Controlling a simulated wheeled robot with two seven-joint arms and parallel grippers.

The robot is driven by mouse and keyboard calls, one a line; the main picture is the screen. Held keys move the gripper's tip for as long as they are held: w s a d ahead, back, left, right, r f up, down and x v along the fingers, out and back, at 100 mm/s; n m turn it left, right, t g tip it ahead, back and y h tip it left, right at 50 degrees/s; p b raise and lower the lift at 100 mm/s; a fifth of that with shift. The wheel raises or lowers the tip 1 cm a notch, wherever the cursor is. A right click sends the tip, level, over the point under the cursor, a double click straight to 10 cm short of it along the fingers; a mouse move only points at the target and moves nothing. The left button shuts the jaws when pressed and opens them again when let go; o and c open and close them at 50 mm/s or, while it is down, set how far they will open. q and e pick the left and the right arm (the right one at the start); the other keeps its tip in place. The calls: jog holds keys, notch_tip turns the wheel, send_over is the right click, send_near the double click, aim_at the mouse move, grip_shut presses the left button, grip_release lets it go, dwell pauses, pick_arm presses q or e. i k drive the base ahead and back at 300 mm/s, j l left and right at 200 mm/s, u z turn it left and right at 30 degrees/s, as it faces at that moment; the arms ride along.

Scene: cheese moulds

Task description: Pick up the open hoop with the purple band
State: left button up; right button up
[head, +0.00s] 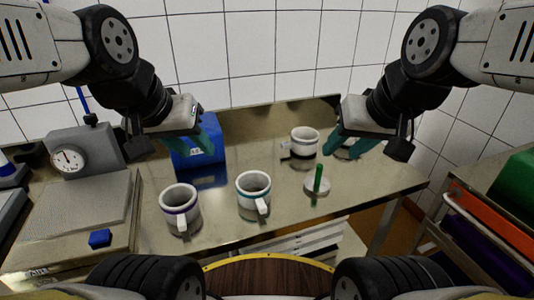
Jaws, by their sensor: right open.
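The white hoop with the purple band (180,210) stands upright on the steel table at the front left. My right gripper (350,143) is open at the back right, well away from the purple-banded hoop.
A white hoop with a teal band (252,187) stands right of the purple one. A dark-banded hoop (304,143) stands further back. A white disc with a green upright handle (317,187) lies at right. A dial gauge (68,158) and blue block (100,238) are at left.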

aim_at(179, 216)
jog(key=k+j+u, duration=0.1)
jog(key=u, duration=0.3)
jog(key=k+j+u, duration=0.15)
jog(key=u, duration=0.25)
jog(key=j+u, duration=0.15)
jog(key=u, duration=0.25)
jog(key=k+j, duration=0.05)
